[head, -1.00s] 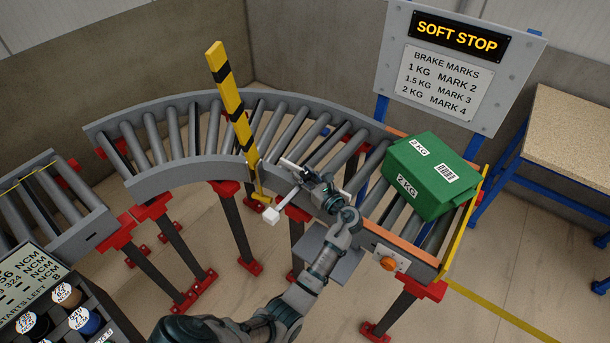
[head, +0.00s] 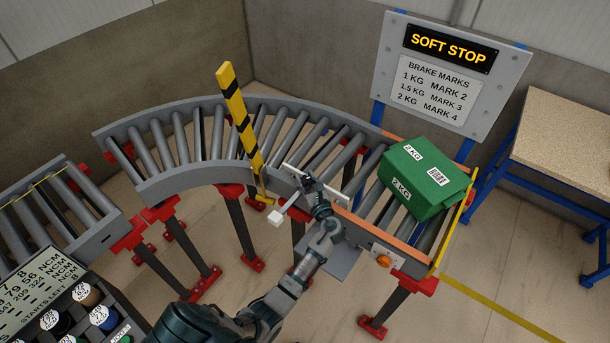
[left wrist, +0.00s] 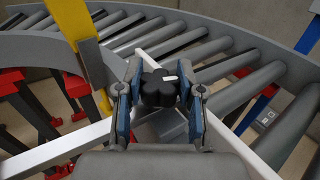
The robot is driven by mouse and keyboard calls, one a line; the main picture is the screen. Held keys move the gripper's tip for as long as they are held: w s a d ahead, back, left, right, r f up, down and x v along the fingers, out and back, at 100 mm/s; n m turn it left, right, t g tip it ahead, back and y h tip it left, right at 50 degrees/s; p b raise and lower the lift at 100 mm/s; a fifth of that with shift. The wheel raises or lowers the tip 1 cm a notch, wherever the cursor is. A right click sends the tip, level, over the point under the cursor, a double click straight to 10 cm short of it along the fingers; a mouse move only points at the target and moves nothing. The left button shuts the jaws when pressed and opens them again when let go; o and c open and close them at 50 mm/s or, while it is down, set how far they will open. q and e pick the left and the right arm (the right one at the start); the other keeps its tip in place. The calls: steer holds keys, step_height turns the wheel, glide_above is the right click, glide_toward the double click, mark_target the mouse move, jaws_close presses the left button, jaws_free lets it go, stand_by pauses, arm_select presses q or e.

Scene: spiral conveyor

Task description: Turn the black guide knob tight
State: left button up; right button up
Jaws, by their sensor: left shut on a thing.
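The black guide knob (left wrist: 157,91) has a lobed rim and a small white mark on its upper right. It sits between the two fingers of my left gripper (left wrist: 160,98) in the left wrist view, and the fingers are shut on its sides. In the head view my left gripper (head: 308,186) is at the inner side rail of the curved conveyor, just right of the yellow and black post (head: 239,115). The knob cannot be made out there. White bars (left wrist: 62,147) run out on both sides of the gripper. My right gripper is not in view.
A green 2 KG box (head: 418,180) rests on the straight rollers at the right. An orange button (head: 384,261) is on the near rail. A SOFT STOP sign (head: 447,75) stands behind.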

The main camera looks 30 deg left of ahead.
arm_select(q)
steer(key=shift+r+m+t+h+p, duration=0.15)
steer(key=shift+m+t+h+p, duration=1.15)
steer(key=shift+p, duration=0.6)
steer(key=shift+t+h+p, duration=0.4)
steer(key=shift+m, duration=0.3)
steer(key=o, duration=1.2)
steer(key=shift+w+f, duration=0.1)
steer(key=shift+f, duration=0.1)
steer(key=shift+c, duration=0.2)
steer(key=v, duration=1.2)
